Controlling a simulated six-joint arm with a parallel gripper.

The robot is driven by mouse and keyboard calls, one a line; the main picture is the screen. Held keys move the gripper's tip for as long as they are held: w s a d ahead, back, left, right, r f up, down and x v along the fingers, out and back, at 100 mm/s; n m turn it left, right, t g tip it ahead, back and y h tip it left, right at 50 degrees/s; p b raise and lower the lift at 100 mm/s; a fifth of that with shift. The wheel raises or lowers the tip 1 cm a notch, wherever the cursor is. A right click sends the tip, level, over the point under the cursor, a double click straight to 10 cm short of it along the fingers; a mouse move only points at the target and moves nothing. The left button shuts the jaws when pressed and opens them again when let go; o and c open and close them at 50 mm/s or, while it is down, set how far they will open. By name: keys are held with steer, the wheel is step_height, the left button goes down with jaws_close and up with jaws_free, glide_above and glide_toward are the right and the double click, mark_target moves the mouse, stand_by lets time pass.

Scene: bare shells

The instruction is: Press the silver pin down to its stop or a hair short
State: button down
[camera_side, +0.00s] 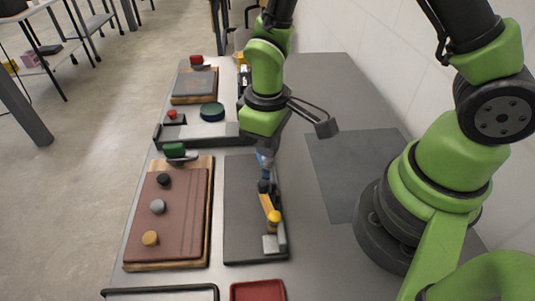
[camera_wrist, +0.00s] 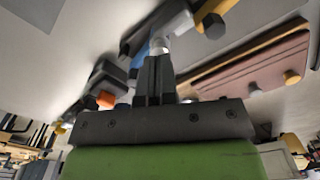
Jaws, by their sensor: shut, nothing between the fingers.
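The silver pin (camera_side: 157,206) is the middle one of three round pins on a maroon board in a wooden frame (camera_side: 208,212). It stands upright between a black pin (camera_side: 163,179) and a gold pin (camera_side: 150,238). My gripper (camera_side: 264,182) is shut and empty, right of the board, above a dark grey plate. It is apart from the silver pin. How far the pin stands out is too small to tell.
The dark plate (camera_side: 240,222) carries a fixture with an orange arm, yellow knob (camera_side: 274,216) and grey block (camera_side: 272,243) close to my gripper. A green-knobbed part (camera_side: 175,150) stands behind the board. A red tray (camera_side: 258,291) lies in front. A flat dark mat (camera_side: 345,165) lies right.

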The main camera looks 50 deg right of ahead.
steer(key=shift+f, duration=1.15)
steer(key=shift+r, duration=3.55)
steer(key=shift+r, duration=0.2)
steer(key=s+d+r+m+t+y, duration=0.1)
steer(key=s+d+r+m+t, duration=0.1)
steer(key=s+r, duration=0.3)
steer(key=s+d+r+m+t+y, duration=0.1)
steer(key=s+r+m+t, duration=0.4)
steer(key=r, duration=0.8)
steer(key=shift+s+d, duration=0.45)
steer(key=shift+s, duration=0.25)
